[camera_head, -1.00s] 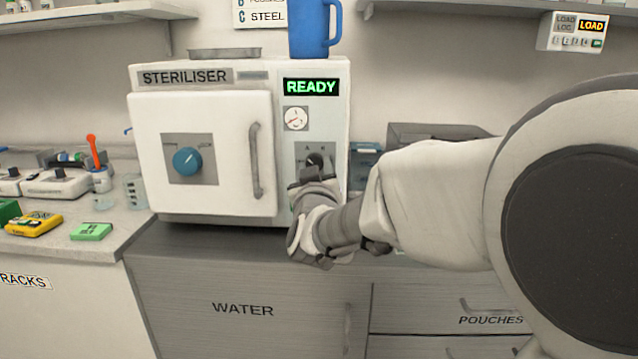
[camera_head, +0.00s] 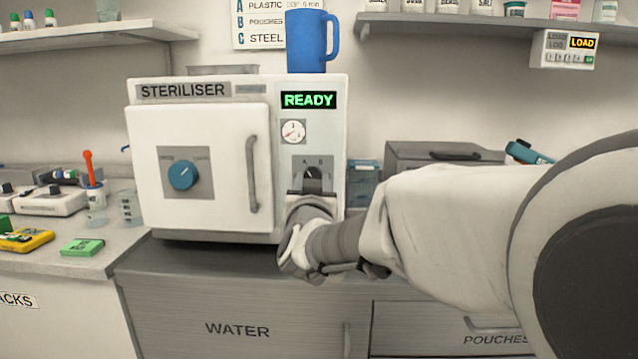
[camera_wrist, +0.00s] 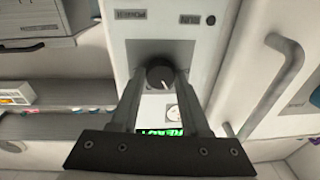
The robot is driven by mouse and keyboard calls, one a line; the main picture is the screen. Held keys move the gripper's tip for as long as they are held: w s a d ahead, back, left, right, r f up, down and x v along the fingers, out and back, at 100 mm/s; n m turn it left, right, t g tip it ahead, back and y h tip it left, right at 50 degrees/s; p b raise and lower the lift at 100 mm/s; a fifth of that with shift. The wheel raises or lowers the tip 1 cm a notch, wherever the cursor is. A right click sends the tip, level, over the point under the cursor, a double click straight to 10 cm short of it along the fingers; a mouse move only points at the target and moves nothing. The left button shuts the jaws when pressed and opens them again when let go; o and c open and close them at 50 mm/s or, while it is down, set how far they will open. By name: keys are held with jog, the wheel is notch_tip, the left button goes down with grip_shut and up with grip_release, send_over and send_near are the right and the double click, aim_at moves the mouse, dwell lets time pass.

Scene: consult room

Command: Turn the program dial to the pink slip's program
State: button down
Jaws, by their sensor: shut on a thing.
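The program dial (camera_head: 313,180) is a dark knob on a grey plate on the steriliser's right-hand panel, with small letters above it. In the wrist view the dial (camera_wrist: 160,76) sits between my two fingers, its pale pointer mark showing. My gripper (camera_wrist: 159,80) is shut on the dial; in the head view my gripper (camera_head: 312,196) hides its lower part. The steriliser (camera_head: 238,66) shows a green READY display (camera_head: 308,100). A wall chart (camera_head: 262,36) lists A plastic, B pouches and C steel, partly hidden by a blue mug. No pink slip can be made out.
The blue mug (camera_head: 306,40) stands on top of the steriliser. The door has a blue knob (camera_head: 183,176) and a vertical handle (camera_head: 252,174). A small LOAD panel (camera_head: 564,48) hangs at right. Loose items stand on the left counter (camera_head: 125,240).

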jog(key=shift+c, duration=1.9)
grip_release()
jog(key=s+f+p, duration=0.1)
jog(key=s+p, duration=0.2)
jog(key=s, duration=1.4)
jog(key=shift+s+d+f, duration=0.15)
jog(key=shift+f, duration=0.1)
